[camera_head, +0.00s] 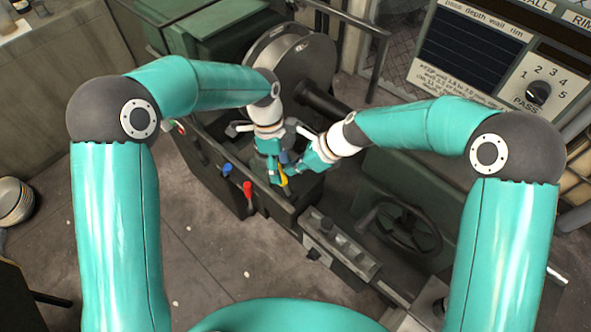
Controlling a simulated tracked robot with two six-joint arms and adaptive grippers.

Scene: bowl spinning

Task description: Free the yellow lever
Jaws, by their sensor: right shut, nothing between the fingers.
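The yellow lever (284,182) shows as a short strip on the dark green machine, partly hidden by my grippers. My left gripper (272,168) points down close beside the lever's upper part. Its fingers are small and partly overlapped, so I cannot tell whether they are open or shut, or whether they touch the lever. My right gripper (297,168) reaches in from the right, just above and beside the lever. It is shut and empty.
A red lever (247,190) and a blue lever (227,170) stand left of the yellow one. A large grey disc (292,62) is behind my grippers. A handwheel (408,222) is at right. A panel with a dial (538,92) is at upper right. Stacked bowls (13,201) are far left.

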